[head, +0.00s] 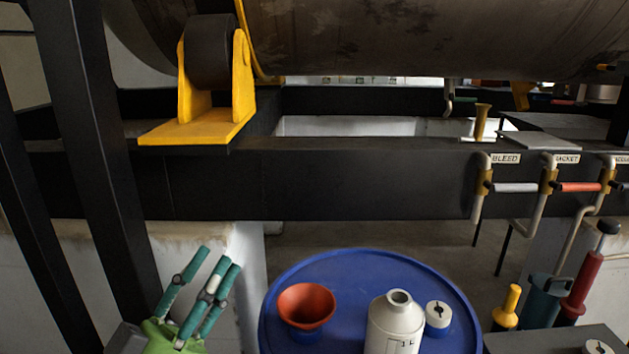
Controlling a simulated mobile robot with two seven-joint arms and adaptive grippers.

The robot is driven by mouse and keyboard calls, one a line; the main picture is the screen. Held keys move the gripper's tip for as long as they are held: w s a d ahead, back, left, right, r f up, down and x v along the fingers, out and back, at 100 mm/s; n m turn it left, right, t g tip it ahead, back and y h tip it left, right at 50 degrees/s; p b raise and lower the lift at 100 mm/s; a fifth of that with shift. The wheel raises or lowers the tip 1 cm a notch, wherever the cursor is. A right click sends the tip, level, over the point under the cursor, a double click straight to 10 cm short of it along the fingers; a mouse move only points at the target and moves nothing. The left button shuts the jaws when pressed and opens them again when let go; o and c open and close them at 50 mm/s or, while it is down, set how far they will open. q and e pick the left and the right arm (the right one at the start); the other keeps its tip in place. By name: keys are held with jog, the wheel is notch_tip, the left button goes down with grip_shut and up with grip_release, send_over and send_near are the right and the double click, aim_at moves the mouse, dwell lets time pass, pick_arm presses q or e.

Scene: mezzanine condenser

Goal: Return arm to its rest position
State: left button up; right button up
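My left gripper (215,260) is at the lower left, with teal fingers on a green palm. Its fingers point up and are spread apart, with nothing between them. It stands left of the blue drum top (350,272) and apart from it, in front of a pale concrete block. My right gripper is not in view.
An orange-red funnel or bowl (306,305), a white bottle (394,325) and a small round white-topped item (438,316) stand on the drum. A dark upright post (95,150) is close to my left gripper. A black beam (350,180) crosses behind; valves (515,188) and tools (583,285) are right.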

pick_arm(q)
jog(key=w+a+f+n+g+y, duration=0.1)
jog(key=a+f+n+g+y, duration=0.1)
jog(key=a+f+n+y, duration=0.4)
jog(key=a+f+n+g+y, duration=0.2)
jog(key=f+y, duration=0.3)
jog(key=f, duration=0.4)
jog(key=w+a+f+n+g+y, duration=0.1)
jog(key=a+f+n+g+y, duration=0.15)
jog(key=f+n+y, duration=0.35)
jog(key=s+d+f+m+g+h, duration=0.25)
jog(key=s+f+g, duration=0.35)
jog(key=s+f, duration=0.4)
jog(key=s+d+f+m+g+h, duration=0.1)
jog(key=s+f+m+g, duration=0.3)
jog(key=s+f, duration=0.6)
notch_tip(320, 180, down, 22)
jog(key=g, duration=0.3)
jog(key=s+a+f, duration=0.3)
jog(key=s+f, duration=1.2)
jog(key=s, duration=0.1)
jog(key=shift+s+n+g, duration=0.35)
